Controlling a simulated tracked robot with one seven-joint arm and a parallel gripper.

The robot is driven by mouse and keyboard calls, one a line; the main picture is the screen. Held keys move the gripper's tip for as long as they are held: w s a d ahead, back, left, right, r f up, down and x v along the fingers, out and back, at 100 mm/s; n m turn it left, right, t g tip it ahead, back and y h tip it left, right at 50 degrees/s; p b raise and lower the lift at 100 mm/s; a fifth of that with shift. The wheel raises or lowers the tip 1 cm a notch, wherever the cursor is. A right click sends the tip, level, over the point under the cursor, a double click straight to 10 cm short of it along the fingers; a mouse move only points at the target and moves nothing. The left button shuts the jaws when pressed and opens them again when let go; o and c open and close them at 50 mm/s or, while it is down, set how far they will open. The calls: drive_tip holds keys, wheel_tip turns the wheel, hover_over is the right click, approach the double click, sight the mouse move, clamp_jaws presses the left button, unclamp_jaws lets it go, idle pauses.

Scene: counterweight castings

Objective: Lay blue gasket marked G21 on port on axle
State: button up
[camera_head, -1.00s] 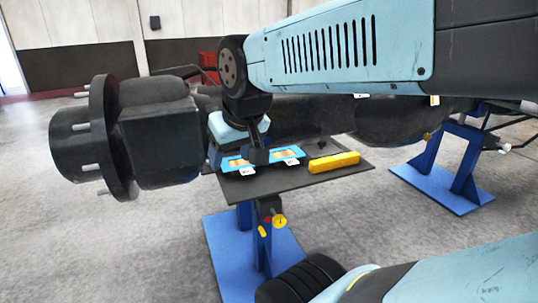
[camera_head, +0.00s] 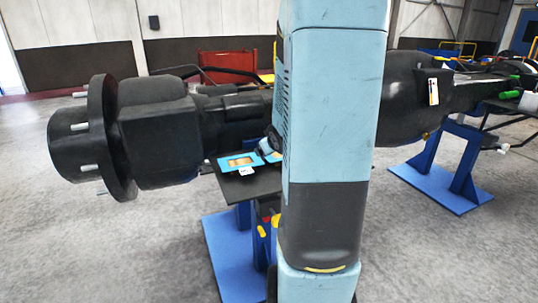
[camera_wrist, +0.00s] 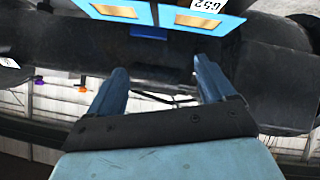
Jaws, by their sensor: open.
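Two blue rectangular gaskets with orange-tan middles lie on a dark tray (camera_head: 250,190) beside the axle. In the head view the left gasket (camera_head: 226,162) shows with a white tag, its mark too small to read; the other gasket (camera_head: 272,157) is partly behind my arm. Both show at the top of the wrist view, a left gasket (camera_wrist: 85,5) and a right gasket (camera_wrist: 228,24), whose tag seems to read G52. I cannot make out G21. The black axle (camera_head: 160,130) runs across the scene; I cannot pick out the port. My gripper (camera_wrist: 160,80) is open and empty, apart from the gaskets.
My upright arm hides the tray's right part and the axle's middle. Blue stands (camera_head: 440,175) support the axle. A white label (camera_head: 433,92) is on the axle at right. A red bin (camera_head: 225,65) stands behind. The floor at front left is clear.

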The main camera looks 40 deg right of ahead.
drive_tip(key=d+f+t, duration=0.1)
drive_tip(key=d+f, duration=0.1)
drive_tip(key=f, duration=0.1)
drive_tip(key=s+d+f, duration=0.1)
drive_tip(key=d+f, duration=0.1)
drive_tip(key=d, duration=0.1)
drive_tip(key=d+f+t, duration=0.1)
drive_tip(key=d+f, duration=0.1)
drive_tip(key=f, duration=0.1)
drive_tip(key=shift+s+d+f+t+y, duration=0.15)
drive_tip(key=shift+d+f+t+y, duration=0.15)
drive_tip(key=shift+f+y, duration=0.1)
drive_tip(key=s+d+f+m+t, duration=0.35)
drive_tip(key=s+f, duration=0.25)
drive_tip(key=s, duration=0.2)
drive_tip(key=shift+n+t+h, duration=0.4)
drive_tip(key=shift+n+t, duration=0.05)
drive_tip(key=x, duration=1.4)
drive_tip(key=shift+w+d+r, duration=0.1)
drive_tip(key=shift+d+r, duration=0.1)
drive_tip(key=shift+d, duration=0.1)
drive_tip(key=shift+c, duration=0.5)
drive_tip(key=c, duration=1)
drive_tip(key=shift+r, duration=0.1)
